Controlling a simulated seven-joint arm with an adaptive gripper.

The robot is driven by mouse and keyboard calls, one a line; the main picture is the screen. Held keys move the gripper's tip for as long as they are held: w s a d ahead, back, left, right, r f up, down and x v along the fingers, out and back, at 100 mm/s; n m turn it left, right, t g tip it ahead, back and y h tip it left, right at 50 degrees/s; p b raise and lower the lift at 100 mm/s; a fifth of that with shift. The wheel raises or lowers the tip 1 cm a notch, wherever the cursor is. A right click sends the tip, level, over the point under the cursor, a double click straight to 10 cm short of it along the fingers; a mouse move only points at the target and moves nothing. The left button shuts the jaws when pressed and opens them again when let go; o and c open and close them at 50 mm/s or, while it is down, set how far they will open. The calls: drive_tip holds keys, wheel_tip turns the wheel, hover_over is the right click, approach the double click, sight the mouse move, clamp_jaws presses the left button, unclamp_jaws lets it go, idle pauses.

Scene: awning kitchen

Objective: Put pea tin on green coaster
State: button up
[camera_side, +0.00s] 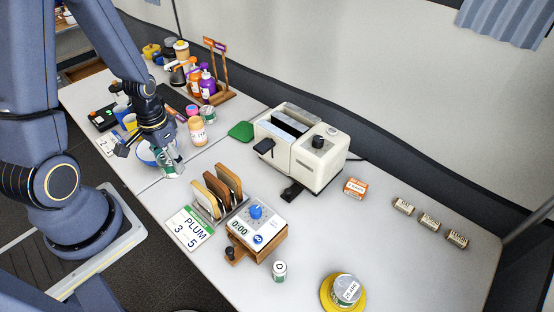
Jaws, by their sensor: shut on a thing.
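My gripper (163,151) points down over the table at the left and is shut on a small pale tin with green on it (171,169). I take it to be the pea tin; its label is too small to read, and the fingers hide part of it. The tin is beside a blue-and-white bowl (145,154); I cannot tell whether it touches the table. The green coaster (241,130) lies flat and bare to the right of my gripper, next to the toaster.
A jar (198,132) and a small tin (208,114) stand between my gripper and the green coaster's far side. The cream toaster (303,146) stands right of the coaster. A toast rack (222,192) is nearer the front. A yellow coaster (327,292) bears another tin.

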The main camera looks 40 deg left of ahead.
drive_tip(key=shift+s+d+r, duration=0.25)
drive_tip(key=shift+s+r, duration=0.1)
drive_tip(key=shift+s, duration=0.4)
drive_tip(key=w+a+r+m, duration=0.1)
drive_tip(key=w+a+m, duration=0.2)
drive_tip(key=w+m, duration=0.35)
hover_over(244, 138)
drive_tip(key=s, duration=0.1)
drive_tip(key=shift+m, duration=0.45)
drive_tip(key=f, duration=0.8)
drive_tip(key=shift+s+d+f, duration=0.2)
drive_tip(key=shift+w+a+f, duration=0.1)
drive_tip(key=shift+w+f, duration=0.55)
drive_tip(key=shift+f, duration=1.55)
